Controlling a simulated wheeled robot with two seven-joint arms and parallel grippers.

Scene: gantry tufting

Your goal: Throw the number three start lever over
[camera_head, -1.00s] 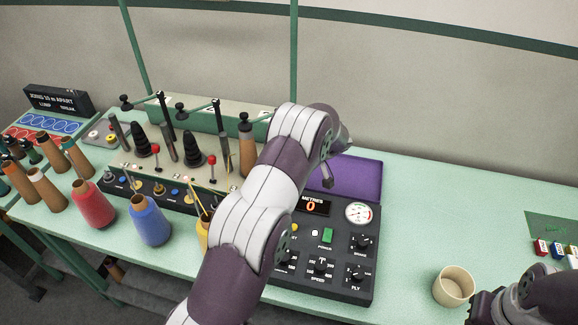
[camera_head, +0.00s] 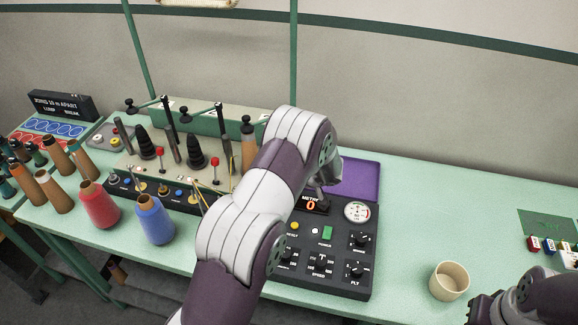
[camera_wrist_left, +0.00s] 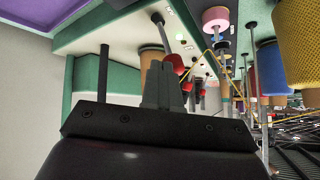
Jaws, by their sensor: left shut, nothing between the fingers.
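Two start levers with red knobs stand on the cream machine, the left one (camera_head: 160,153) and the middle one (camera_head: 215,156), both roughly upright. The third lever's place is hidden behind my left arm in the head view. In the left wrist view my left gripper (camera_wrist_left: 163,82) is shut and empty, its fingertips close to a red knob (camera_wrist_left: 176,62). I cannot tell whether they touch, nor which lever that knob belongs to. My left gripper's fingers are hidden in the head view. My right gripper (camera_head: 484,307) shows only partly at the lower right, its fingers unclear.
A black control panel (camera_head: 340,278) with dials sits right of my left arm, beside a purple pad (camera_head: 358,180). Red (camera_head: 99,206) and blue (camera_head: 153,220) yarn cones stand before the machine. A beige cup (camera_head: 449,281) stands near my right gripper. The right bench is mostly clear.

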